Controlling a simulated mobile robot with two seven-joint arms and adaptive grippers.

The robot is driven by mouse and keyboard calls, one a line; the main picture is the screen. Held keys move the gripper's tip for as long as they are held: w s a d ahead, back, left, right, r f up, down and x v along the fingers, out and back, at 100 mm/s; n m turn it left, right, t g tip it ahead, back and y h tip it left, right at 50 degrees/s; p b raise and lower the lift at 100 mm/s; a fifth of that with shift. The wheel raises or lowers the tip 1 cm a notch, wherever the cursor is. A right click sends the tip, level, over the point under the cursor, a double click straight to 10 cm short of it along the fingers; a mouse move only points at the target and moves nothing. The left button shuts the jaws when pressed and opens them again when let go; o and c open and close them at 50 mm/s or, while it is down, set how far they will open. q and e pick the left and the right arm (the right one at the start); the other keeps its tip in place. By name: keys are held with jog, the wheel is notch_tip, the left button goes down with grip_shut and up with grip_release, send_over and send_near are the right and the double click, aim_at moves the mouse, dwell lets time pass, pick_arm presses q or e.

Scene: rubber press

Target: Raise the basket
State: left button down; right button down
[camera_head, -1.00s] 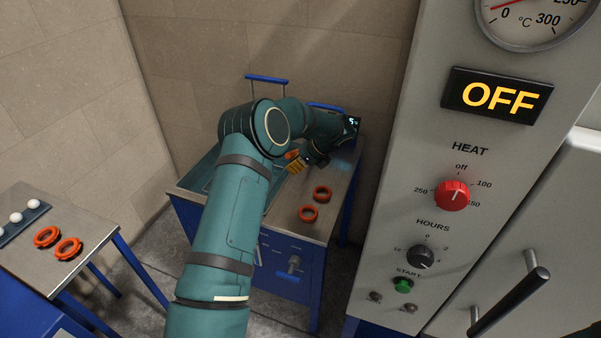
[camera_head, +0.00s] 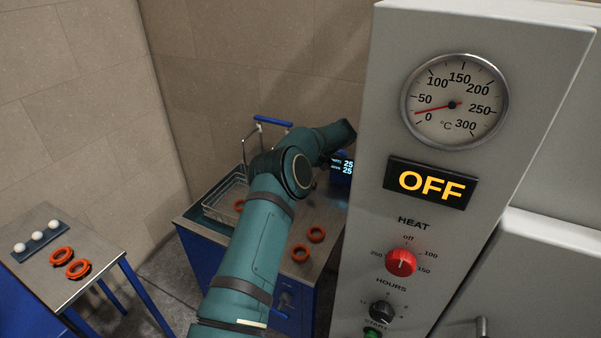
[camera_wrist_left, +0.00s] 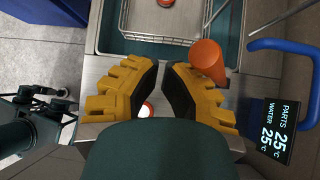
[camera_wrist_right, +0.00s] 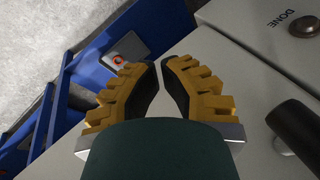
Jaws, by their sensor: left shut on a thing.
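The wire basket (camera_head: 226,196) shows in the head view above the tank at the back table, left of my left arm. An orange ring (camera_head: 239,205) is in it. The basket's near wall (camera_wrist_left: 163,49) also shows in the left wrist view, over the teal tank (camera_wrist_left: 108,32). The exact grip is hidden. My arm hides this gripper in the head view. My right gripper (camera_wrist_right: 160,68) is over the grey machine's side, its fingertips close together and no held thing visible.
Two orange rings (camera_head: 308,243) lie on the table right of my arm. A blue bar (camera_head: 272,121) stands behind the basket. The grey oven panel (camera_head: 440,160) fills the right, its display reading OFF. A side table (camera_head: 62,220) at left holds orange rings and white balls.

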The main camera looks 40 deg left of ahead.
pick_arm(q)
jog(key=shift+w+a+r+p, duration=0.25)
jog(key=shift+w+r+p, duration=0.15)
jog(key=shift+r, duration=0.1)
jog(key=shift+w, duration=0.1)
jog(key=shift+d, duration=0.1)
jog(key=v, duration=1.2)
jog(key=shift+f, duration=0.1)
dwell(0.3)
